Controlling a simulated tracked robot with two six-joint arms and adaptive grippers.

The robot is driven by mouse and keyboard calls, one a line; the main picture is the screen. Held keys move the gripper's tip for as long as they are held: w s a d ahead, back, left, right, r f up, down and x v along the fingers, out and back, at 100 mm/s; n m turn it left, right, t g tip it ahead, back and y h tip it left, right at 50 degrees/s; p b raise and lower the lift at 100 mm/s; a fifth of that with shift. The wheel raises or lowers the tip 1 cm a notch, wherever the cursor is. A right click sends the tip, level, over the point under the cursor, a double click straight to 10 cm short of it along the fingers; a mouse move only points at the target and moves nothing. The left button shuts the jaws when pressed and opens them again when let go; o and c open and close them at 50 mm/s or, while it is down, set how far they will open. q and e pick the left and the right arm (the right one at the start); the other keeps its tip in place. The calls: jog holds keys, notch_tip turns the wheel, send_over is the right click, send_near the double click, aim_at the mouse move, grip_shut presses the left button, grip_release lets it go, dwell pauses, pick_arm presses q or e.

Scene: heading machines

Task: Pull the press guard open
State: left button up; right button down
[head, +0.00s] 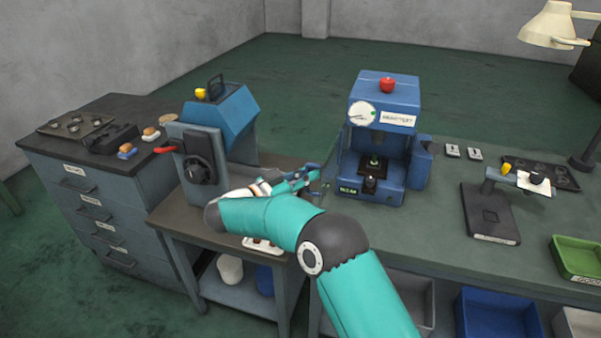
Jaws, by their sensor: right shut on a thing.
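The blue press (386,96) stands on the bench in the middle, with a dial on its upper front and a red knob on top. Its front opening is uncovered and shows a small dark fixture inside. The guard (333,152) looks like a thin clear panel standing out from the press's left front edge, at an angle to the front. My right gripper (312,177) is at the guard's outer edge, shut on it; the fingertips are small and the exact grip is hard to see. My left gripper is out of view.
A blue machine (220,115) with a black knob and red lever stands left of the guard. My right arm covers part of the bench front. A black stand (490,213), a green tray (577,259) and a lamp (552,26) are at the right.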

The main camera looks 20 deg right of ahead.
jog(key=shift+w+a, duration=0.1)
jog(key=shift+a, duration=0.15)
jog(key=c, duration=1.2)
grip_release()
jog(key=shift+a, duration=0.1)
jog(key=shift+a, duration=0.1)
jog(key=v, duration=1.1)
jog(key=shift+a, duration=0.3)
